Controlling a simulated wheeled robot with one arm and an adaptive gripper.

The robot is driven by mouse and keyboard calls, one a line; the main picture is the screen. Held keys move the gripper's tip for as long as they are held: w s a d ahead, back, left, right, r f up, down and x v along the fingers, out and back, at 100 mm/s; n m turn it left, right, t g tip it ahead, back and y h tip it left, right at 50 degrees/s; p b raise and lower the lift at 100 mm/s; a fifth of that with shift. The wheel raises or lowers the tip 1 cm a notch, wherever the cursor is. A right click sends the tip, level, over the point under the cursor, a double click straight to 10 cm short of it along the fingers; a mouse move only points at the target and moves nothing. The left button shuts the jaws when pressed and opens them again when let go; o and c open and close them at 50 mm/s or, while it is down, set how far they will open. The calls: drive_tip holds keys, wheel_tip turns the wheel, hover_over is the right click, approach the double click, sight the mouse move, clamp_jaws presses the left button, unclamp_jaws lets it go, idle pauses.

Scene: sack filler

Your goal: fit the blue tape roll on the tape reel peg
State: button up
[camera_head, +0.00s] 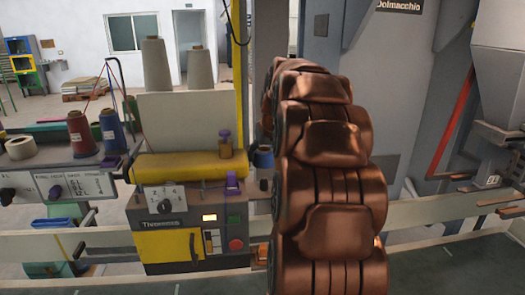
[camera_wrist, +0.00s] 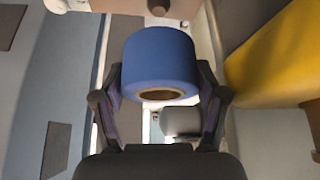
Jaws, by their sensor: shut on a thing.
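The blue tape roll (camera_wrist: 160,62) is between the two dark fingers of my gripper (camera_wrist: 159,85) in the wrist view. The fingers are shut on its sides, and its brown core opening faces the camera. A rounded grey part (camera_wrist: 181,122) shows beyond the roll, partly hidden by it; I cannot tell if it belongs to the tape reel. In the head view a small blue cylinder (camera_head: 263,158) shows beside my copper arm, possibly the same roll. My gripper is mostly hidden there. I cannot make out the reel peg clearly in either view.
A yellow and grey machine (camera_head: 190,220) with a control panel stands left of my arm. Thread cones, including a blue one (camera_head: 112,132) and a red one (camera_head: 82,133), stand further left. A yellow surface (camera_wrist: 275,60) is close on the right in the wrist view.

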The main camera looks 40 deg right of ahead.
sight(265, 179)
drive_tip(key=shift+f+b, duration=0.35)
drive_tip(key=shift+f, duration=1.7)
drive_tip(key=shift+s+a+b, duration=0.1)
drive_tip(key=shift+s+b, duration=0.1)
drive_tip(key=shift+b, duration=0.1)
drive_tip(key=shift+f, duration=0.1)
drive_tip(key=shift+f+b, duration=0.9)
drive_tip(key=shift+f, duration=0.5)
drive_tip(key=shift+f+b, duration=0.4)
drive_tip(key=shift+f, duration=0.4)
drive_tip(key=o, duration=1.2)
